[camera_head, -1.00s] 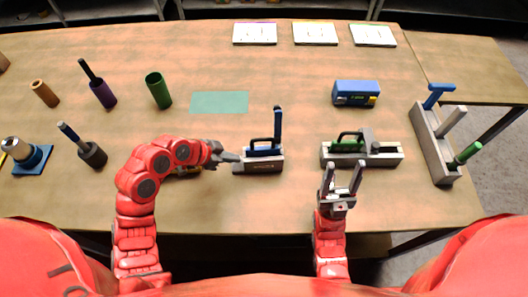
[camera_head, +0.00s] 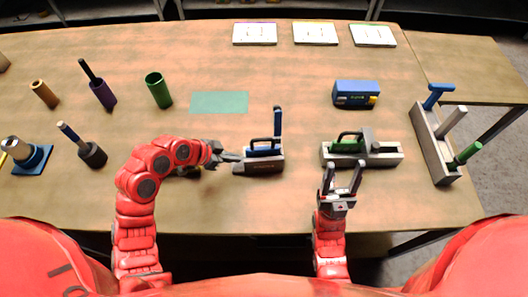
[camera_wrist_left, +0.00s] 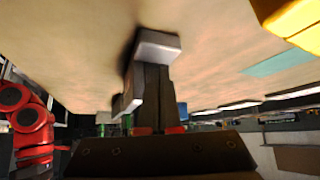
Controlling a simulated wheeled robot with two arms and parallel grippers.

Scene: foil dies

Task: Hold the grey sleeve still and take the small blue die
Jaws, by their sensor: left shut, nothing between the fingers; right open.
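The dark grey sleeve (camera_head: 92,154) stands at the left of the table, leaning a little. A slim die with a blue shaft (camera_head: 68,132) sticks out of its top, tilted to the left. My left gripper (camera_head: 236,157) is shut and empty, well to the right of the sleeve, with its tips at the left end of a grey block (camera_head: 262,167) that carries a blue part. Whether the tips touch the block is unclear. The shut fingers also show in the left wrist view (camera_wrist_left: 150,95). My right gripper (camera_head: 342,178) is open and empty, in front of a grey block with a green part (camera_head: 347,145).
Brown (camera_head: 44,93), purple (camera_head: 103,94) and green sleeves (camera_head: 158,92) stand behind the grey one. A blue stand (camera_head: 32,162) is left of it. A green mat (camera_head: 219,102) lies mid-table. A blue box (camera_head: 356,92) and a rack (camera_head: 433,150) are at the right.

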